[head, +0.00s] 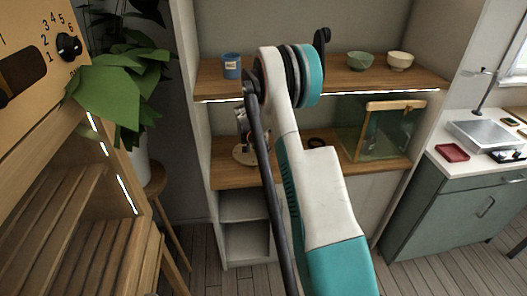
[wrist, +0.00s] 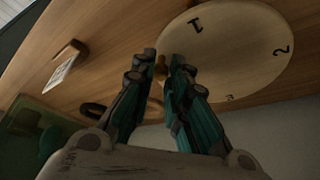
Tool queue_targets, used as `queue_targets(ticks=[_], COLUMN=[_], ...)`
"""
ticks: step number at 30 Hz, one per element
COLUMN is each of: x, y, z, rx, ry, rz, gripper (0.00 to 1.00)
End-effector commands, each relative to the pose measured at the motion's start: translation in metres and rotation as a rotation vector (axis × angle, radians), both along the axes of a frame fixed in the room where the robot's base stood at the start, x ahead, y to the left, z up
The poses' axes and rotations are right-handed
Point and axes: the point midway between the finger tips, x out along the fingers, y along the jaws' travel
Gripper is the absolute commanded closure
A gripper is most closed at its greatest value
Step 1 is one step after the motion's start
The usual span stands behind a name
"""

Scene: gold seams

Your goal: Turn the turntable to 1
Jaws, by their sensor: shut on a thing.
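The turntable (wrist: 235,50) is a round pale wooden disc with black numbers in the wrist view. A 1 is near its upper left, a 2 at its right and a partly seen mark at its lower edge. My gripper (wrist: 163,64) is at the disc's left edge, its two teal and dark fingers shut on a small wooden peg (wrist: 160,70) there. The fingers hide part of the peg and the rim. In the head view the turntable (head: 241,157) shows on the middle shelf, partly hidden by my arm.
A blue mug (head: 232,66), a green bowl (head: 360,61) and a cream bowl (head: 400,61) stand on the upper shelf. A glass tank with a wooden frame (head: 364,132) is right of the turntable. A wooden stand with a plant (head: 115,95) is at left.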

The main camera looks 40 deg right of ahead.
Motion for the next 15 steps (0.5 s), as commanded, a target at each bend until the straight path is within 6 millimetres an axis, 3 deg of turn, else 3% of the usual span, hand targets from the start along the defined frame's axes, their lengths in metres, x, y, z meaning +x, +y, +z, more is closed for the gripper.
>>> queue_targets(ticks=[9, 10, 12, 15], x=[0.0002, 0.0002, 0.0002, 0.0001], y=[0.0011, 0.0011, 0.0010, 0.0008], z=[-0.0003, -0.0003, -0.0003, -0.0003], rx=[0.001, 0.001, 0.001, 0.001], ry=[0.000, 0.000, 0.000, 0.000], rz=[0.000, 0.000, 0.000, 0.000], gripper=[1.00, 0.79, 0.64, 0.64])
